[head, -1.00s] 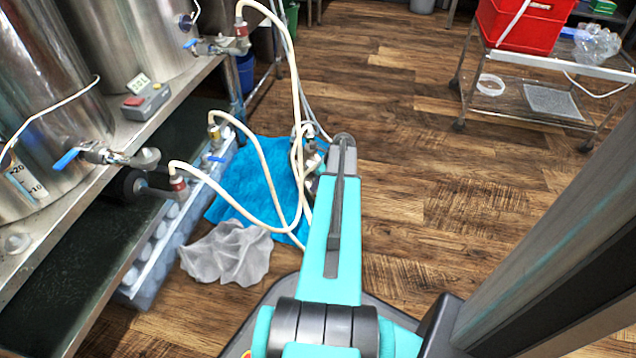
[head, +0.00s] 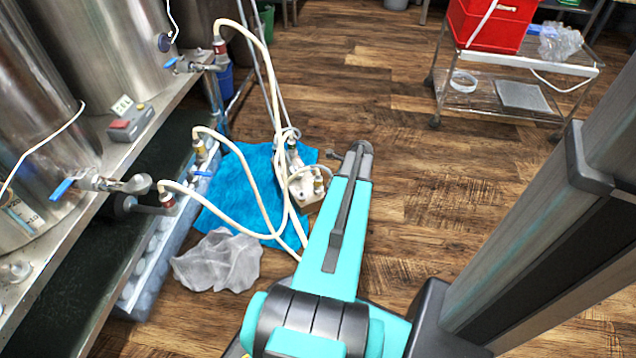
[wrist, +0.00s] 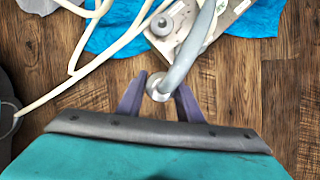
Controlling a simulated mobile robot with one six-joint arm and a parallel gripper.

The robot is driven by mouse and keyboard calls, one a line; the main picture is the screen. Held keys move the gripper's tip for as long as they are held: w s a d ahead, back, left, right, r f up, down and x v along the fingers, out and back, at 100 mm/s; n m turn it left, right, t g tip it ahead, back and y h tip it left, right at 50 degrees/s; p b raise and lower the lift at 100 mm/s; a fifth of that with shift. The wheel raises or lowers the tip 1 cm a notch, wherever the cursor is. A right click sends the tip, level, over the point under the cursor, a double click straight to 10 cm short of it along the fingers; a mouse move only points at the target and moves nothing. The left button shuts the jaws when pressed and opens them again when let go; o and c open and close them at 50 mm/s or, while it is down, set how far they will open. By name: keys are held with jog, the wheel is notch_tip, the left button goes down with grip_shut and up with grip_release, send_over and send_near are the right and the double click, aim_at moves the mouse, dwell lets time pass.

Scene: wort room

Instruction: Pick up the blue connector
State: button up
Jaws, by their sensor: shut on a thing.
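My gripper (wrist: 159,97) shows in the wrist view, its two dark purple fingers shut on a connector (wrist: 158,87). The connector is a round fitting at the end of a thick grey hose (wrist: 184,62). It looks grey; I see no blue on it from this side. It is over bare wood floor, just short of the pump in the picture. In the head view my arm hides the gripper's fingers, and I cannot make out the connector for sure.
A metal pump (head: 308,190) with hoses sits on a blue cloth (head: 232,190). A grey cloth (head: 217,262) lies nearby. Steel tanks with blue-handled valves stand on a bench (head: 168,108) at left. A cart (head: 512,66) with a red box (head: 490,22) stands at back right. The middle floor is clear.

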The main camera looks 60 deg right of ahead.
jog(key=shift+s+d+r+p, duration=0.1)
jog(key=shift+s+d+p, duration=0.1)
jog(key=shift+s, duration=0.7)
jog(key=shift+s+d+r+p, duration=0.1)
jog(key=shift+s+p, duration=0.05)
jog(key=shift+s, duration=0.7)
jog(key=shift+r+p, duration=2.15)
jog(key=shift+r, duration=0.1)
